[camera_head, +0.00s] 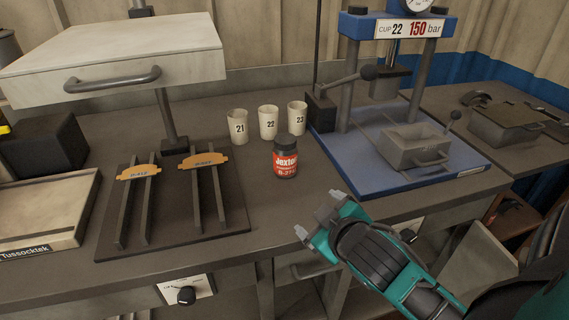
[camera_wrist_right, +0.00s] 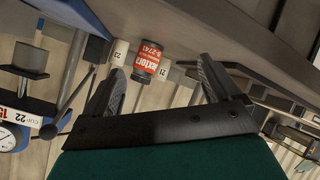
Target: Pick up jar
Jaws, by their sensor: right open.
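The jar (camera_head: 286,158) is small, dark-lidded and has a red label. It stands upright on the grey workbench, in front of three numbered cups. My right gripper (camera_head: 318,214) is in front of the jar and a little to its right, apart from it. In the right wrist view the jar (camera_wrist_right: 151,59) shows beyond the open fingers, roughly between their tips (camera_wrist_right: 158,75). Nothing is between the fingers. My left gripper is in neither view.
Cups 21 (camera_head: 238,128), 22 (camera_head: 268,123) and 23 (camera_head: 297,118) stand behind the jar. A blue press (camera_head: 400,185) is at right. A rack with dark rails (camera_head: 172,240) and orange-labelled pieces is at left. The bench front between them is clear.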

